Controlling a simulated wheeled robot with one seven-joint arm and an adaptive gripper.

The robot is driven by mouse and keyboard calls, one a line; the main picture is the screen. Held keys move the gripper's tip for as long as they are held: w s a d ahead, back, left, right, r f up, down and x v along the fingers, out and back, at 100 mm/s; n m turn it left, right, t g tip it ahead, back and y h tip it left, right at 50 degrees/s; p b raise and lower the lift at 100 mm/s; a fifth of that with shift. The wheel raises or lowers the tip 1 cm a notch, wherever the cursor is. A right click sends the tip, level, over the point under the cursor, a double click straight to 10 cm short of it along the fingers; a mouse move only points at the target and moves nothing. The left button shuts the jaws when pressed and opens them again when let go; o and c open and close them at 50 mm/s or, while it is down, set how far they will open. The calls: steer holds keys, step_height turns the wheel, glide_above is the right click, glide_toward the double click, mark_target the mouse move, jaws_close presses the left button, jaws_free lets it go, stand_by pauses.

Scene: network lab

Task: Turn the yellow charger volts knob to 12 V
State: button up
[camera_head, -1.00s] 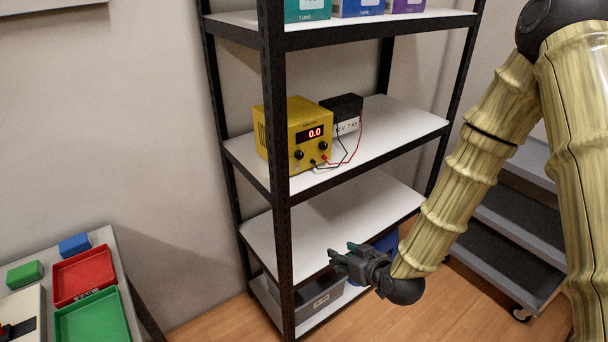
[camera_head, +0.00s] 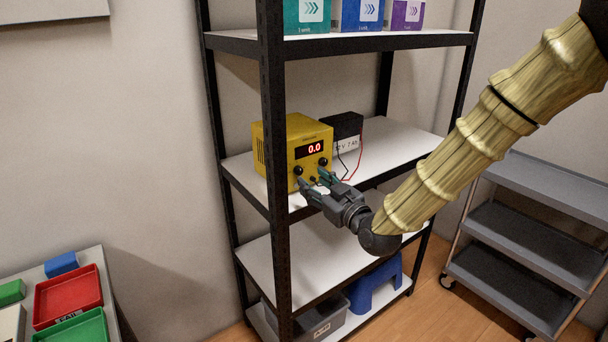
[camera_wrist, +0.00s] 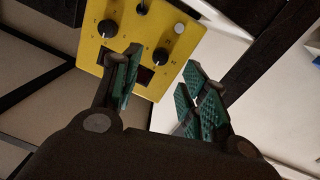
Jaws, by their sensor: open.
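The yellow charger (camera_head: 275,140) stands on the middle shelf, and its red display (camera_head: 310,149) reads 0.0. Its front has a left black knob (camera_head: 298,171) and a right black knob (camera_head: 323,161); their labels are too small to read. In the wrist view the charger's face (camera_wrist: 128,38) appears upside down, with one black knob (camera_wrist: 160,57) in line between my fingertips and another (camera_wrist: 108,28) to the left. My gripper (camera_head: 313,181) is open in front of the charger's lower front. I cannot tell whether the fingers touch the knob.
A black battery (camera_head: 345,130) stands beside the charger, with red and black leads at the charger's front right. A dark shelf post (camera_head: 272,100) rises at the left. Boxes stand on the upper shelf (camera_head: 380,41). A grey cart (camera_head: 530,230) is at right.

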mark_target(300, 172)
steer(key=shift+p+x, duration=0.3)
steer(key=shift+x, duration=2.5)
jaws_close()
